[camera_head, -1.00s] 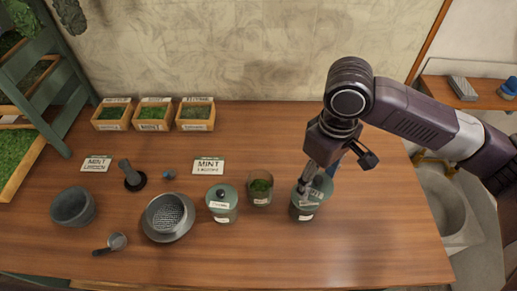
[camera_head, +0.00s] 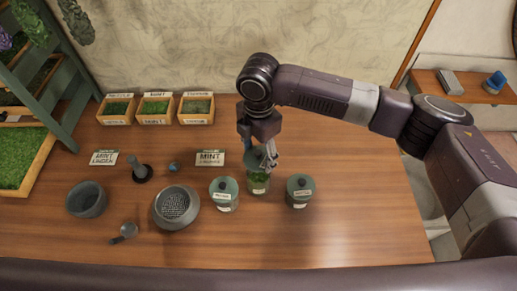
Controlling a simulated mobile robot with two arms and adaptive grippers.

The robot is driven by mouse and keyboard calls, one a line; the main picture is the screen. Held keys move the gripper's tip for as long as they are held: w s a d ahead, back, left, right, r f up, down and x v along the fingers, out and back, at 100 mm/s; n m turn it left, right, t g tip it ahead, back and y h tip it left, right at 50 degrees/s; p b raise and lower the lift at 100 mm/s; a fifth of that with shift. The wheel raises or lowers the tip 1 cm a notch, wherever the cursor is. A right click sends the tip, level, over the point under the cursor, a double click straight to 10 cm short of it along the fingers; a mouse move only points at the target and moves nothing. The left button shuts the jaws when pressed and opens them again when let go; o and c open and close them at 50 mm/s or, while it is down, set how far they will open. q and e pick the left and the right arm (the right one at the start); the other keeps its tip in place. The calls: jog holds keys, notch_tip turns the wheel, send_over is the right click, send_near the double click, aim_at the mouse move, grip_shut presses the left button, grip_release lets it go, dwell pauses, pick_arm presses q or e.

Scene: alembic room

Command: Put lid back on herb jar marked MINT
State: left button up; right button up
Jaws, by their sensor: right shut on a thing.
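An open glass jar with green herb inside (camera_head: 258,184) stands in the middle of the wooden table; its label cannot be read. My right gripper (camera_head: 266,160) is directly above this jar, pointing down, shut on a grey-green lid (camera_head: 254,159). The lid is partly hidden by the fingers and looks tilted, at or just above the jar's mouth; I cannot tell if they touch. A lidded jar (camera_head: 223,193) stands close on the left, and another lidded jar (camera_head: 299,190) stands on the right. My left gripper is not in view.
A MINT card (camera_head: 210,158) lies behind the jars. Three herb boxes (camera_head: 155,109) stand at the back. A sieve bowl (camera_head: 176,206), a dark bowl (camera_head: 87,199), a small scoop (camera_head: 126,232) and a pestle-like tool (camera_head: 139,170) are on the left. The table's right side is clear.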

jog(key=shift+f+b, duration=0.6)
notch_tip(320, 180, down, 3)
jog(key=b, duration=0.3)
jog(key=shift+f+b, duration=0.2)
jog(key=shift+b, duration=0.2)
jog(key=shift+f, duration=0.85)
jog(key=shift+p, duration=0.7)
jog(key=shift+f+p, duration=0.15)
jog(key=shift+p, duration=0.5)
dwell(1.2)
jog(key=o, duration=1.1)
jog(key=shift+o, duration=0.5)
